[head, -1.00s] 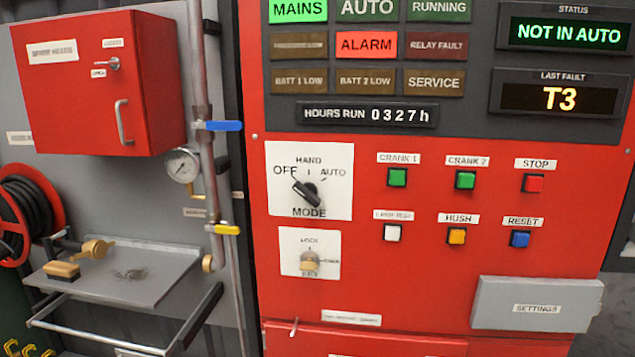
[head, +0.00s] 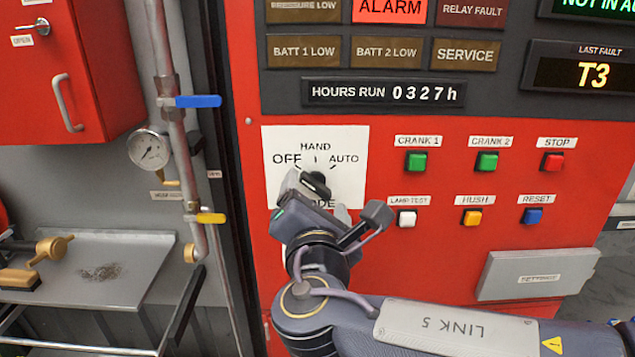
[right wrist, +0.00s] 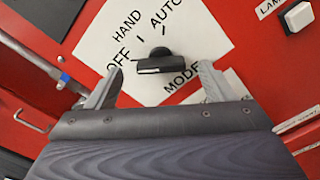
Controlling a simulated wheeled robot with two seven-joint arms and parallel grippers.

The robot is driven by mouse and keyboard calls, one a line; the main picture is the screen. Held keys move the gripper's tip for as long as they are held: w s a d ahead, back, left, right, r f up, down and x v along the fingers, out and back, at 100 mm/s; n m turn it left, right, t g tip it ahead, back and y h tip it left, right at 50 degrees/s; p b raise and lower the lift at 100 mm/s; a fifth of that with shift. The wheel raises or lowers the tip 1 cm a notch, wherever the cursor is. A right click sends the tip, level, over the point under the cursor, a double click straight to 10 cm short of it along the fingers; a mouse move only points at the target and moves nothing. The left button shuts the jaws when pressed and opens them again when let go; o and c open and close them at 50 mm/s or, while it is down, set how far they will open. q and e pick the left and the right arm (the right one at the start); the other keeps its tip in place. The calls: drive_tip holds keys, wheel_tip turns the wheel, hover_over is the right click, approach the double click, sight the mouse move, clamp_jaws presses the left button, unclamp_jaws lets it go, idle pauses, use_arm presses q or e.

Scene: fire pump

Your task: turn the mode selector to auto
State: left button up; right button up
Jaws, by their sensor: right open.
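The mode selector is a black bar knob (head: 316,184) on a white plate (head: 352,145) marked OFF, HAND, AUTO and MODE. In the right wrist view the knob (right wrist: 158,63) has its bar lying toward the OFF mark. My right gripper (head: 316,198) is in front of the plate, partly hiding the knob and the MODE label. My left gripper is not in view.
Right of the plate are several push buttons, including the white lamp test button (head: 407,218). A grey settings box (head: 537,274) juts out at lower right. A pipe with a blue-handled valve (head: 198,101) and a gauge (head: 149,149) stands left. The key switch is hidden behind my arm.

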sight(316, 185)
drive_tip(key=shift+w, duration=1.5)
